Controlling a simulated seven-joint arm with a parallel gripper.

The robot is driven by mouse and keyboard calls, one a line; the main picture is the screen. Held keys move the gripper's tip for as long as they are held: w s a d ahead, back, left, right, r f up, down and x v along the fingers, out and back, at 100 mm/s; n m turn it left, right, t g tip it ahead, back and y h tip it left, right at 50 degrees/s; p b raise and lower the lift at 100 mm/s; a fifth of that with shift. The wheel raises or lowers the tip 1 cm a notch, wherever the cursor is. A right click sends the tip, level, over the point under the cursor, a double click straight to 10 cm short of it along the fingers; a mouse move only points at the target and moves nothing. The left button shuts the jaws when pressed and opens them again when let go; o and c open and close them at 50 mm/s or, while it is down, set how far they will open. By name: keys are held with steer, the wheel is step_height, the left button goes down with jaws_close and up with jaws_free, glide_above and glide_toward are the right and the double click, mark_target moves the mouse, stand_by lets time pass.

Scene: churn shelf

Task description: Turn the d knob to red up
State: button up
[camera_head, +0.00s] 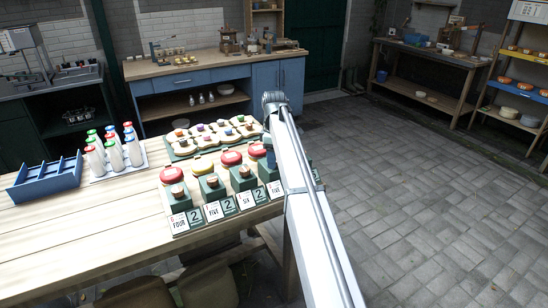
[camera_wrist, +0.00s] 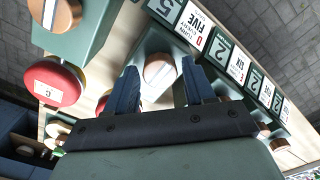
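The d knob (camera_wrist: 160,72) is a round wooden knob with a pale stripe across its top, on a green block beside the card marked D and FIVE (camera_wrist: 193,22). I cannot make out any red on it. In the head view its block is partly hidden behind my arm. My gripper (camera_wrist: 159,66) points down over this knob in the wrist view. Its two dark blue fingers are apart, one on each side of the knob in the picture. Whether they are level with it or touch it I cannot tell.
Neighbouring wooden knobs on green blocks (camera_head: 211,187) stand in a row with number cards in front. A blue divided tray (camera_head: 45,180) and several bottles (camera_head: 115,155) are on the left. The wooden table's (camera_head: 100,240) front left is bare.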

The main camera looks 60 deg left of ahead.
steer(key=shift+o, duration=0.8)
step_height(320, 180, up, 14)
steer(key=shift+f, duration=0.1)
stand_by(0.6)
